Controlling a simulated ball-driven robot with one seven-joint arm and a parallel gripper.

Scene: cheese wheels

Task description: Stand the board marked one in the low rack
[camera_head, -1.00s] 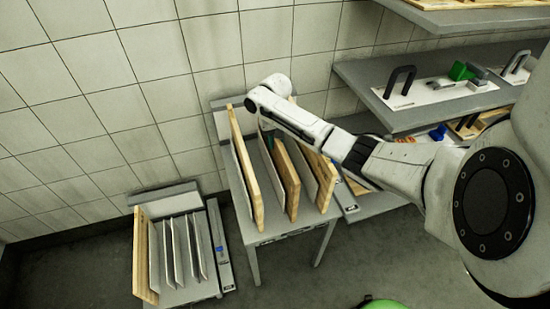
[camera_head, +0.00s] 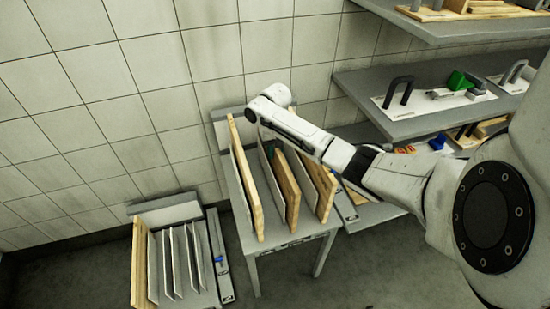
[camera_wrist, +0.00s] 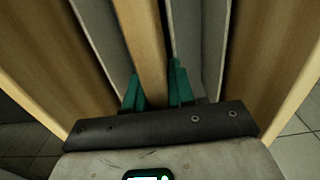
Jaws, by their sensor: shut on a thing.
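My gripper (camera_wrist: 157,88) has its green fingers on both sides of a wooden board (camera_wrist: 143,40) and is shut on it. In the head view this board (camera_head: 290,195) stands upright among other boards in the taller rack (camera_head: 285,243); my arm hides its upper part and most of the gripper. No number mark can be read on any board. The low rack (camera_head: 165,208) stands on the floor at the lower left. It holds a wooden-edged board (camera_head: 139,265) at its left end and several thin pale panels.
Wooden boards stand close on both sides of the held one: a left board (camera_head: 246,180) and a right board (camera_head: 322,185). Shelves (camera_head: 430,120) with handled white boards are at the right. A tiled wall is behind both racks. Floor shows between the racks.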

